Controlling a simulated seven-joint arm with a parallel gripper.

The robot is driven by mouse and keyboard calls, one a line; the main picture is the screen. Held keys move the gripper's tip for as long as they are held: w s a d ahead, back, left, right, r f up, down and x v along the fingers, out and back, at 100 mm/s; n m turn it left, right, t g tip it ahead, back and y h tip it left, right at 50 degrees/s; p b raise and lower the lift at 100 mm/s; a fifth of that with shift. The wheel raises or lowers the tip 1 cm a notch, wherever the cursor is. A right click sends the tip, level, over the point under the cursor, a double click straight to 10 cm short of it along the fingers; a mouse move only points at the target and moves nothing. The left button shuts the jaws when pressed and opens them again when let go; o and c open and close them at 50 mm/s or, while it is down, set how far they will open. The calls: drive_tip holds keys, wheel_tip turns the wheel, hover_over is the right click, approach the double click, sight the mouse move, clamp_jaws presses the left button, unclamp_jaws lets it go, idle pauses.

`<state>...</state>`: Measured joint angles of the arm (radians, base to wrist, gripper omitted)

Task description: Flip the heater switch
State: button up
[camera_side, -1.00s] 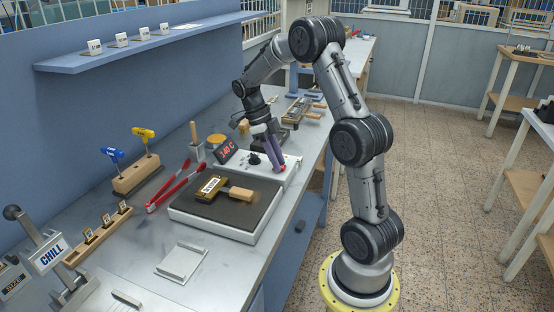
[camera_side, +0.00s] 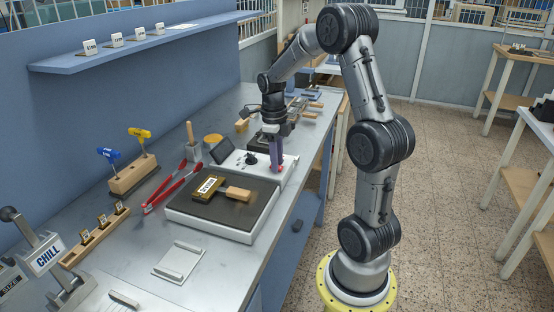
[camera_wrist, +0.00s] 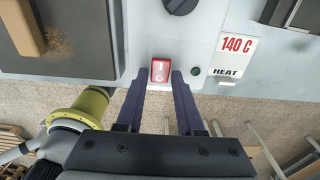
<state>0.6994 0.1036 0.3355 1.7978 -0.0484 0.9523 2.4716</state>
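The heater switch is a small red rocker (camera_wrist: 160,70) on the light front panel of the hot plate unit. In the side view its red shows at the fingertips (camera_side: 277,169). My gripper (camera_wrist: 158,78) points down at it, with its two purple fingers apart and one on each side of the switch in the wrist view. Nothing is held between them. Whether a finger touches the switch cannot be told. The display (camera_side: 222,150) on the unit is dark. A white card (camera_wrist: 231,55) reading "140 C" and "HEAT" is beside the switch.
A dark hot plate (camera_side: 225,215) carries a brass stamp (camera_side: 208,188) with a wooden handle. A black knob (camera_side: 250,158) is near my fingers. The bench edge is close on the right.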

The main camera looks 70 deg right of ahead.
drive_tip(key=shift+o, duration=1.4)
wheel_tip(320, 180, up, 14)
drive_tip(key=shift+w, duration=0.45)
drive_tip(key=shift+f, duration=0.1)
